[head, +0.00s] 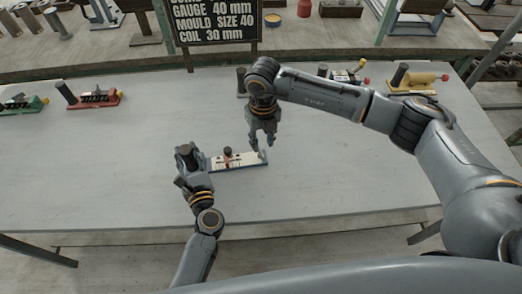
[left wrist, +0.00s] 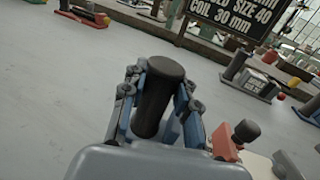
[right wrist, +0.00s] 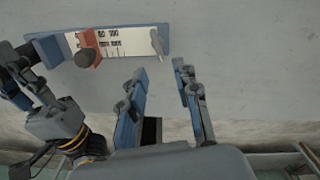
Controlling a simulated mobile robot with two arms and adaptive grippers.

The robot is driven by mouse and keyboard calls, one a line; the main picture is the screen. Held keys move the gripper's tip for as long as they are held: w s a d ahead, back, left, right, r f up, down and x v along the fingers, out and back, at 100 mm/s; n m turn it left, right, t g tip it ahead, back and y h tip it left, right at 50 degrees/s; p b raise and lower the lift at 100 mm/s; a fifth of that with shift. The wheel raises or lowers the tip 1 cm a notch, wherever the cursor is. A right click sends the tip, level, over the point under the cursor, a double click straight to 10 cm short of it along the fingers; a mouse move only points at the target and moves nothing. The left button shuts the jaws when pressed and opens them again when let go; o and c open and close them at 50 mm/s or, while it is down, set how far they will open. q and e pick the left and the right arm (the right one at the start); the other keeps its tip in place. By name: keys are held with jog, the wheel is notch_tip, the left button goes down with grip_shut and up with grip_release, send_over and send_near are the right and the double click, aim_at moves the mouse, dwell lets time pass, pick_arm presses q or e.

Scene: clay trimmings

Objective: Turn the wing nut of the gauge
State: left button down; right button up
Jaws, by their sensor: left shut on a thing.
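The gauge (head: 248,160) lies on the grey table, with a blue body, a white scale plate and a red slider (right wrist: 88,48) with a dark knob. A small grey upright piece (right wrist: 157,42), apparently the wing nut, stands at the end of the plate away from the handle. My left gripper (head: 188,160) is shut on the gauge's dark round handle (left wrist: 160,95). My right gripper (head: 262,147) points down by the grey-piece end. In the right wrist view its fingers (right wrist: 160,72) are apart and empty, just beside that end.
A black sign (head: 215,22) reads gauge 40 mm, mould size 40, coil 30 mm. Red (head: 95,97), green (head: 22,104) and yellow (head: 418,82) devices stand along the table's far side. The table around the gauge is clear; its front edge is near.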

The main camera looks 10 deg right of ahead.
aim_at(262, 154)
notch_tip(262, 154, down, 6)
jog(key=shift+r, duration=0.1)
grip_shut()
